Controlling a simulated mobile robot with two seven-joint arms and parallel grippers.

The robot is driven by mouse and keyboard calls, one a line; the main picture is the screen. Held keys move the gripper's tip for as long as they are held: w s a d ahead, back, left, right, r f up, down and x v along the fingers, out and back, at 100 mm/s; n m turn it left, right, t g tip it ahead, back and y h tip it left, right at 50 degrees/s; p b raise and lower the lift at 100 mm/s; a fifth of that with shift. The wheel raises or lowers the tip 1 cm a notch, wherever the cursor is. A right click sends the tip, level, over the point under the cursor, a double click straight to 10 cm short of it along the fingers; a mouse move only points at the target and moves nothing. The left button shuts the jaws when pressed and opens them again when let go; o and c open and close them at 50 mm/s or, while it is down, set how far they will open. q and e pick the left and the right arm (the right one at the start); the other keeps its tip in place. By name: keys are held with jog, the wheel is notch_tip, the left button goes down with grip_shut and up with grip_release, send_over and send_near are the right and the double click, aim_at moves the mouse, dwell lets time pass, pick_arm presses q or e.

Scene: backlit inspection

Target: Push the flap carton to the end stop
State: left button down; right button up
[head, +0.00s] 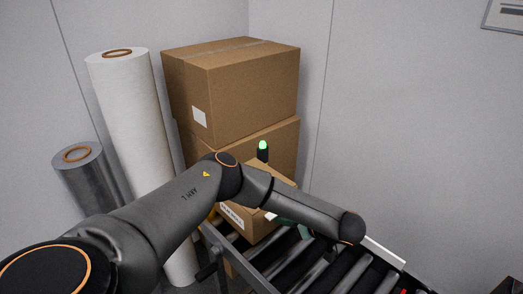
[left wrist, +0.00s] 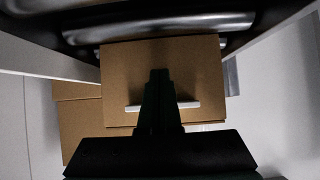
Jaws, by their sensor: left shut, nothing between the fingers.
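The flap carton (head: 233,222) is a brown box with a white label, sitting on the roller conveyor (head: 284,262) in the head view. My left arm hides much of it. In the left wrist view the carton (left wrist: 122,62) fills the middle, with a white strip across it. My left gripper (left wrist: 159,74) is shut and empty, its dark fingers together in front of the carton. I cannot tell whether they touch it. In the head view my arm mostly hides the gripper. My right gripper is not in view. I cannot clearly make out the end stop.
Two large stacked cartons (head: 233,90) stand behind the conveyor. A white roll (head: 128,120) and a grey roll (head: 82,175) stand at the left. A green light (head: 263,146) tops a dark post near the carton.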

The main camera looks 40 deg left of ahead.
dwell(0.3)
pick_arm(q)
jog(key=shift+s+d, duration=0.15)
jog(key=shift+d, duration=1.9)
jog(key=v, duration=1.2)
jog(key=shift+d+r, duration=0.2)
jog(key=shift+s, duration=0.1)
